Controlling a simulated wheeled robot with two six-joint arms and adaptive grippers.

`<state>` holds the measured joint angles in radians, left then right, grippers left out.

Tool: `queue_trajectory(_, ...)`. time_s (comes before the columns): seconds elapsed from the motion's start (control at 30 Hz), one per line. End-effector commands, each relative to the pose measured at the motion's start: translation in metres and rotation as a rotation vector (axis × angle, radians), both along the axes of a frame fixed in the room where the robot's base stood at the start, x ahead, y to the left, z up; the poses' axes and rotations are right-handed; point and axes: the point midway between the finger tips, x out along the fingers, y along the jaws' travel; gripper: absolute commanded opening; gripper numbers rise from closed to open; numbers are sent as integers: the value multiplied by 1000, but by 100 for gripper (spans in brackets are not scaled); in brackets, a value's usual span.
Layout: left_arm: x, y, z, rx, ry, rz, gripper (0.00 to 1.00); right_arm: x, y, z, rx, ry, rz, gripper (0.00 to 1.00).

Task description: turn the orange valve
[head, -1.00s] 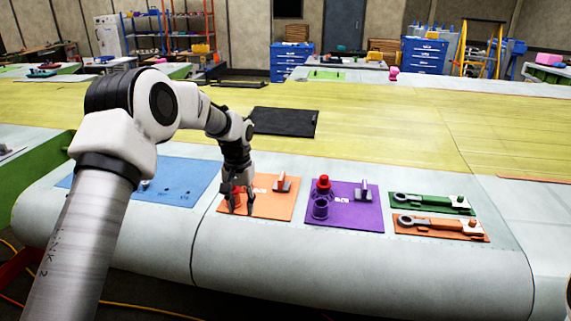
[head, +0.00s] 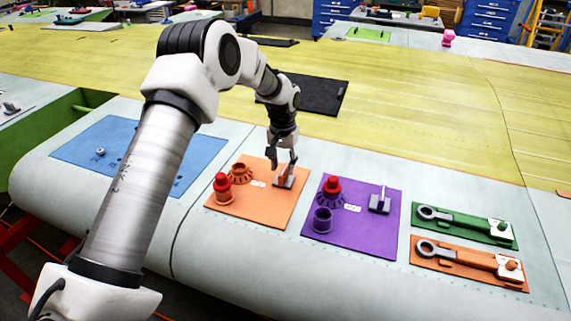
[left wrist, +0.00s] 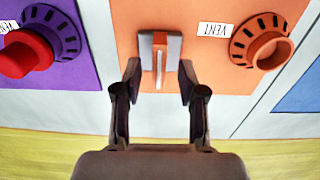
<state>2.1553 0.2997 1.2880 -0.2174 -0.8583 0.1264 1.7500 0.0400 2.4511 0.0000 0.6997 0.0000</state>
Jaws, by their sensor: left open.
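In the left wrist view the valve (left wrist: 160,58) lies between the directions of my two open fingers (left wrist: 160,80), with a gap on each side. No grip on the handle shows. The handle is partly hidden by the fingers in the head view. My right gripper is not in view.
To the right is a purple panel (head: 365,230) with a red cap and lever. A blue panel (head: 195,160) lies left.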

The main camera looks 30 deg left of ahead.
Motion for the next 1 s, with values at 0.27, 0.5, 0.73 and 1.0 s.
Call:
queue_trajectory(0.27,0,0,-27,-1,0,1,41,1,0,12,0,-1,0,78)
queue_trajectory(0.5,0,0,-27,-1,0,1,12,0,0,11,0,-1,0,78)
queue_trajectory(0.73,0,0,-27,0,1,0,0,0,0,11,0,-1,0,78)
queue_trajectory(1.0,0,0,-28,0,0,-26,0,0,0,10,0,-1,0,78)
